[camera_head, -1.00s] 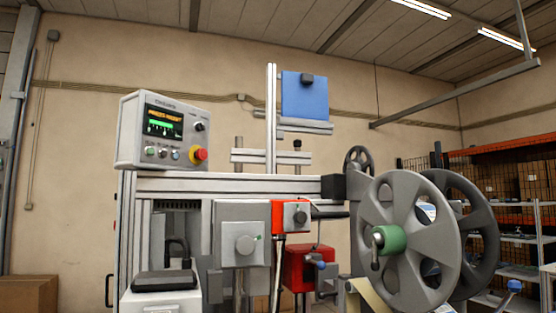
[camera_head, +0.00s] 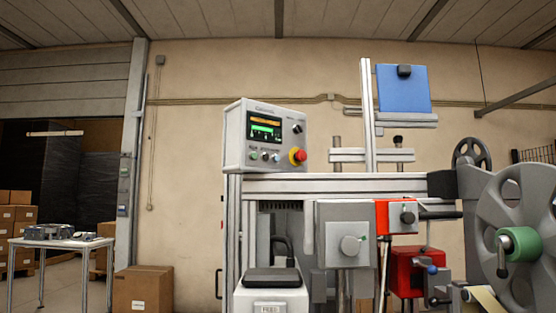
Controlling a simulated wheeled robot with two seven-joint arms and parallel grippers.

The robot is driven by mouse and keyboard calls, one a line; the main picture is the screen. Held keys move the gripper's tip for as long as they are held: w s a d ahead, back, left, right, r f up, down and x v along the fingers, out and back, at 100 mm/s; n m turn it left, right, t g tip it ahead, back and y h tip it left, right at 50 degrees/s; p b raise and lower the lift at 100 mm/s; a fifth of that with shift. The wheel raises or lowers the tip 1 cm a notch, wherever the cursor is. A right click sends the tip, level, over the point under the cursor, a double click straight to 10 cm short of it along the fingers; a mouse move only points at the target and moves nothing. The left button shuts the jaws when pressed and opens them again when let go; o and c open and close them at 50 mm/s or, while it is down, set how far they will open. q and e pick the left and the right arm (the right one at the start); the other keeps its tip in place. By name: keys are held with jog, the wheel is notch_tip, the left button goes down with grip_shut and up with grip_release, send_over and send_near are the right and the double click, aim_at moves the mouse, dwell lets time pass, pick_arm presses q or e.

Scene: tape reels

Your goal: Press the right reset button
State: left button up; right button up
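A light grey control box (camera_head: 264,136) stands on top of the machine frame, near the middle of the camera_head view. A row of small buttons (camera_head: 264,156) runs below the screen: a greenish one at left, a whitish one in the middle and a bluish one at right. Their labels are too small to read. Neither of my grippers shows in this view.
The machine frame (camera_head: 330,184) runs right from below the box to large grey reels (camera_head: 520,235) at the right edge. A grey unit (camera_head: 272,278) sits low in front. A small table (camera_head: 62,243) and cardboard boxes (camera_head: 143,290) stand at left. Floor shows between them.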

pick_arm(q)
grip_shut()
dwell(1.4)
